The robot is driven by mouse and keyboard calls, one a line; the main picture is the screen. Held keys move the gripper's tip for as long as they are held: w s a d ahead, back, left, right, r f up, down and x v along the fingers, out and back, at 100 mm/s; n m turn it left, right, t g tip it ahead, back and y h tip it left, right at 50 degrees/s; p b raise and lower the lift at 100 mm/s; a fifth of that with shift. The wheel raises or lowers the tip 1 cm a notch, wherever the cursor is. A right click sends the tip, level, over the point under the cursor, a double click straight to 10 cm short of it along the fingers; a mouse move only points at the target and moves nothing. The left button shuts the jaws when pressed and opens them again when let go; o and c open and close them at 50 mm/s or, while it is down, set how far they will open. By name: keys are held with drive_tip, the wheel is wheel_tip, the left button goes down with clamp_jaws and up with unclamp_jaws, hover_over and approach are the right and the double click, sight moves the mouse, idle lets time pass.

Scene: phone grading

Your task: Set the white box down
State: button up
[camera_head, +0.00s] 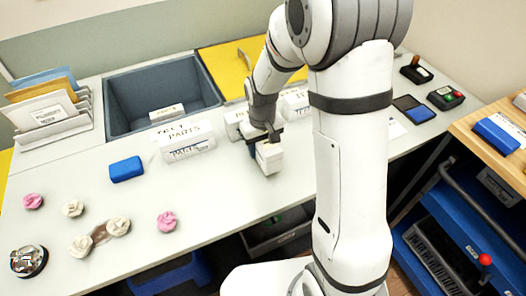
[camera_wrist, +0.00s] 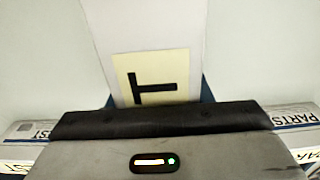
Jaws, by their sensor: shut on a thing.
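The white box (camera_head: 270,158) is held upright in my gripper (camera_head: 264,144) over the front middle of the grey table (camera_head: 215,205). I cannot tell whether its bottom touches the tabletop. In the wrist view the white box (camera_wrist: 140,25) shows a cream label with a black T-shaped mark. My gripper (camera_wrist: 155,110) is shut on the box there; its jaws are mostly hidden behind the dark gripper body, with blue showing beside the box.
White bins marked "PARTS" (camera_head: 188,140) stand just behind and left.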

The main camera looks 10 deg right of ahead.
drive_tip(key=shift+a+f, duration=0.1)
drive_tip(key=shift+f, duration=1.2)
drive_tip(key=shift+f, duration=0.15)
drive_tip(key=o, duration=1.2)
